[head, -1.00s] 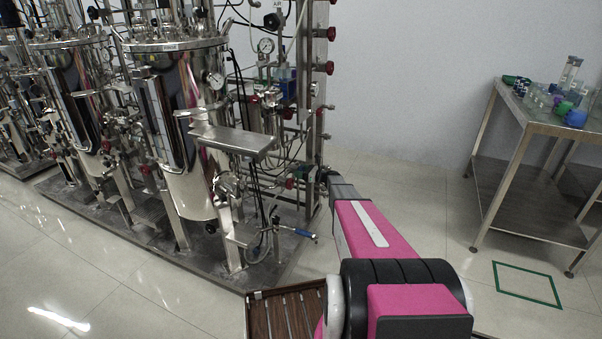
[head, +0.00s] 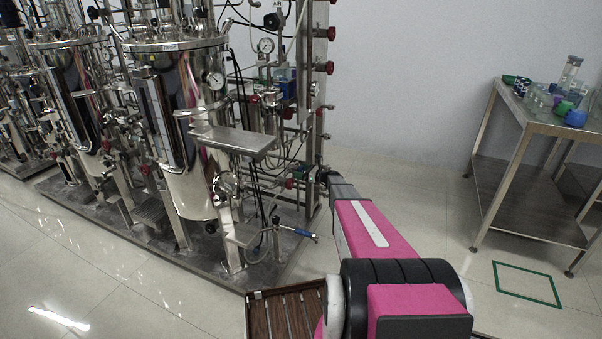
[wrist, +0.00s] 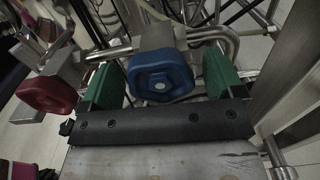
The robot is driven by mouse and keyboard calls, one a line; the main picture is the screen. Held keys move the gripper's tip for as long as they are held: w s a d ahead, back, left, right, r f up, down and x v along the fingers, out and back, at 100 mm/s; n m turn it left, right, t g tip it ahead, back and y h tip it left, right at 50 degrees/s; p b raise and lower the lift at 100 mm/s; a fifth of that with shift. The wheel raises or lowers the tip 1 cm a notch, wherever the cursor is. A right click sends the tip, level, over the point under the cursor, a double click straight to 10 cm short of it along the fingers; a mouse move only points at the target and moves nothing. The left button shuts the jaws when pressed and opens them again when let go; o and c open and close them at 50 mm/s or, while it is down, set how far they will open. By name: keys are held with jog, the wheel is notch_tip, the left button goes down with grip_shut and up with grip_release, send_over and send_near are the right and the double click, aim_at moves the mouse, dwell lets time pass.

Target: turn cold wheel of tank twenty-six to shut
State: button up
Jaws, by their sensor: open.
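The blue wheel (wrist: 161,76), taken as the cold wheel, sits on a metal valve body (wrist: 155,38) in the wrist view. My gripper (wrist: 163,77) is open, with one green finger on each side of the blue wheel. A gap shows between the wheel and each finger, wider on the right. In the head view my gripper (head: 301,173) is at the lower right of the skid's pipework, partly hidden by my arm. I cannot make out the blue wheel there. The tank (head: 188,110) is a shiny steel vessel; its number is not readable.
A red wheel (wrist: 47,94) is close left of my gripper in the wrist view. Pipes and a steel upright crowd around. More red knobs line the skid's frame (head: 322,130). A steel table (head: 530,118) with glassware stands at right, with clear floor between.

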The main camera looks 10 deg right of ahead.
jog(key=v, duration=1)
jog(key=shift+s+d, duration=0.2)
jog(key=shift+d, duration=0.1)
